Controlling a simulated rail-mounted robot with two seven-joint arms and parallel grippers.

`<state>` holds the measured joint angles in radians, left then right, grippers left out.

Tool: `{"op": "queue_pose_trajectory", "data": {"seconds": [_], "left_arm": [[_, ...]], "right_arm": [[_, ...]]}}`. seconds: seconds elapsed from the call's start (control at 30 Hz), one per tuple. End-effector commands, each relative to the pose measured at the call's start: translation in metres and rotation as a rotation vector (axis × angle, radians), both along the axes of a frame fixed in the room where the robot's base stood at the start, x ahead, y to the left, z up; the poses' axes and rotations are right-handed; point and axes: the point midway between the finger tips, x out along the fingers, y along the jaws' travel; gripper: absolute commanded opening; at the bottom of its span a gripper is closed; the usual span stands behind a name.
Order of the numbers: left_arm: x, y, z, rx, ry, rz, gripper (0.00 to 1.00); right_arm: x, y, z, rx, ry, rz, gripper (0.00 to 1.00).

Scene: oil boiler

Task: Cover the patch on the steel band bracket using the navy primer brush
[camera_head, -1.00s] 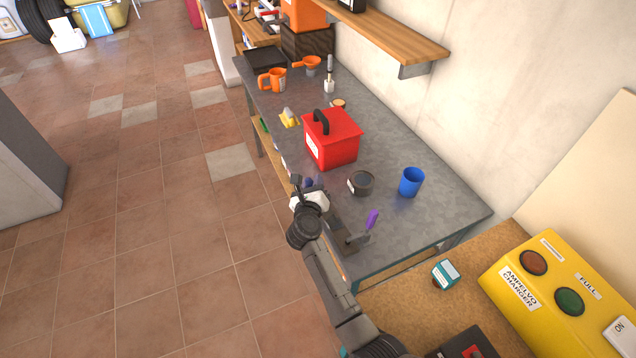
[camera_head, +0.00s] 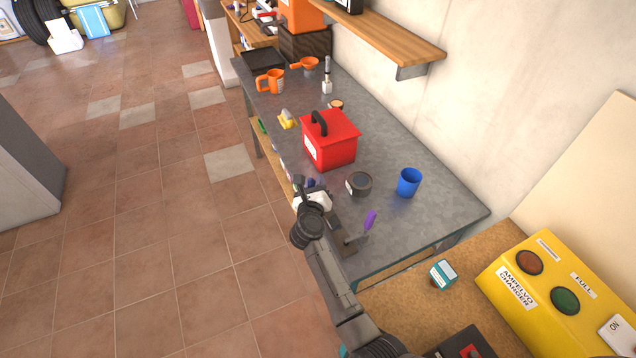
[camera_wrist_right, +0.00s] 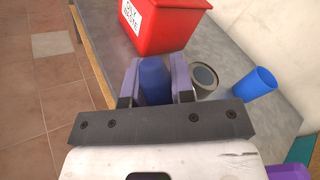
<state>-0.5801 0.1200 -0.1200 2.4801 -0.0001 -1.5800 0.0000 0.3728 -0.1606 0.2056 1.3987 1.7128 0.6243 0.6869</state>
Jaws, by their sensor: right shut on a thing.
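My right gripper (camera_head: 304,184) is over the near left edge of the metal workbench, beside the red box. In the right wrist view my right gripper (camera_wrist_right: 156,78) is shut on a navy cylindrical handle (camera_wrist_right: 154,82), which looks like the navy primer brush. Its bristles are hidden. A dark grey metal piece with an upright part (camera_head: 350,241) stands at the bench's near end, below my wrist; it may be the steel band bracket, but I cannot make out a patch. My left gripper is not in view.
The red box (camera_head: 331,140), a dark round tin (camera_head: 360,184) and a blue cup (camera_head: 409,182) stand on the workbench (camera_head: 432,214). A purple handle (camera_head: 370,220) rises near the metal piece. A yellow charger (camera_head: 560,290) sits at right.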

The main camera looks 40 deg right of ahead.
Motion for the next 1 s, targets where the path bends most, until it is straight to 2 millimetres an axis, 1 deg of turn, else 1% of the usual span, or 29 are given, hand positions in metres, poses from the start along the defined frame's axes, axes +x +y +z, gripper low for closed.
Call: {"op": "queue_pose_trajectory", "data": {"seconds": [0.37,0.8,1.0], "left_arm": [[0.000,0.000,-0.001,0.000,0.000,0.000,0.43],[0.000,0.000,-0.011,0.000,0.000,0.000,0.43],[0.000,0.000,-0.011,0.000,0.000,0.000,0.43]], "right_arm": [[0.002,0.000,0.000,0.000,0.000,0.000,0.00],[0.021,-0.008,0.000,-0.001,-0.001,0.000,0.00],[0.022,-0.008,0.001,-0.001,-0.001,0.000,0.00]]}}
